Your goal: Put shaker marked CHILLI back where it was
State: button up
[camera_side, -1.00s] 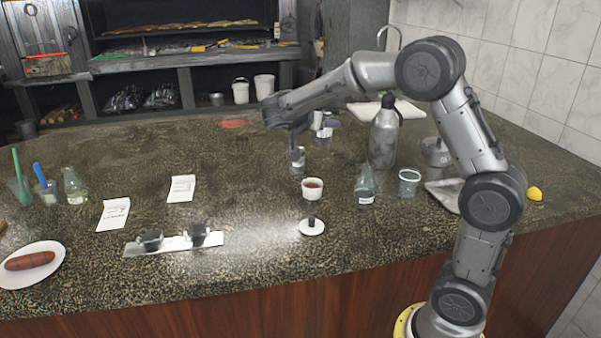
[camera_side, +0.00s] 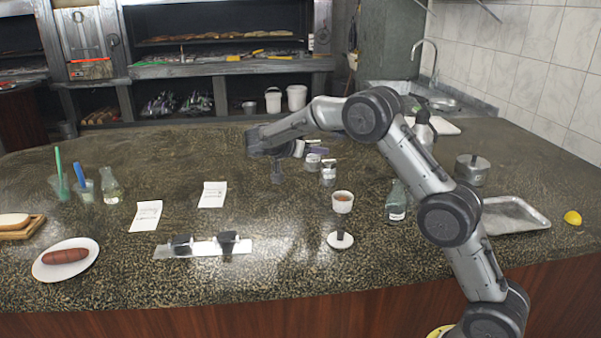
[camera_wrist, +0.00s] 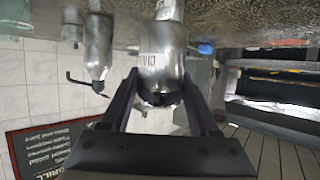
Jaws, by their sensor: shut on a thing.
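In the wrist view, which is upside down, my gripper (camera_wrist: 160,88) has its two dark fingers on either side of a metallic shaker (camera_wrist: 160,58). The shaker's pale label shows dark letters that I cannot read for certain. In the side view, my gripper (camera_side: 288,150) is above the counter, with a small light object at its right that may be the held shaker. Two other small metallic containers stand close by, one (camera_side: 313,161) right of the gripper and one (camera_side: 328,174) nearer the front. Their markings are too small to read.
A cup of red sauce (camera_side: 343,203) stands in front of the containers, with a small white round base (camera_side: 340,241) before it. A green-tinted bottle (camera_side: 397,205) and a metal tray (camera_side: 515,216) are to the right.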

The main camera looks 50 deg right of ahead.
jog(key=w+d+f, duration=0.1)
jog(key=w+f, duration=0.3)
jog(key=w+d+f, duration=0.1)
jog(key=w+f, duration=0.1)
jog(key=shift+w+d+f, duration=0.1)
jog(key=shift+d+f, duration=0.25)
jog(key=shift+f, duration=1.5)
jog(key=shift+f, duration=0.15)
jog(key=o, duration=1.1)
